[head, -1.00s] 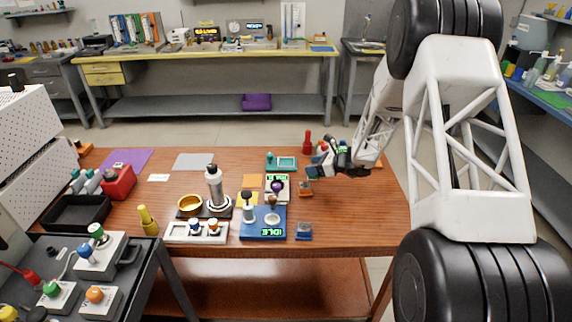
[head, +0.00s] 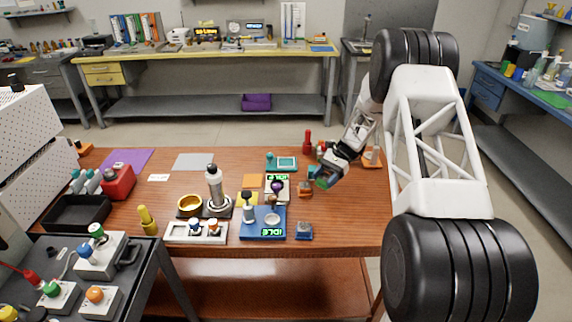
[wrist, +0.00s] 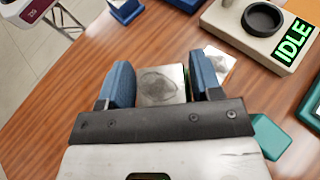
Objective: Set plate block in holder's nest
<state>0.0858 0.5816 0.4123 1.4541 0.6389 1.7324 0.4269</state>
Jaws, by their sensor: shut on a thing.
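My gripper (wrist: 163,85) is shut on a small plate block (wrist: 160,86) with a grey, marked top face and a green edge, held between its two blue fingers. In the head view my gripper (head: 325,179) is at the right part of the wooden table, with green of the block at its tip. A small orange-brown block-like piece (head: 305,189) with a pale top lies just left of it; in the wrist view it is partly behind the right finger. A similar blue piece (head: 304,231) sits near the front edge. I cannot tell which one is the holder.
A cream device (head: 277,190) with a green IDLE display and a blue device (head: 263,223) stand left of the gripper. The table's right front is clear.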

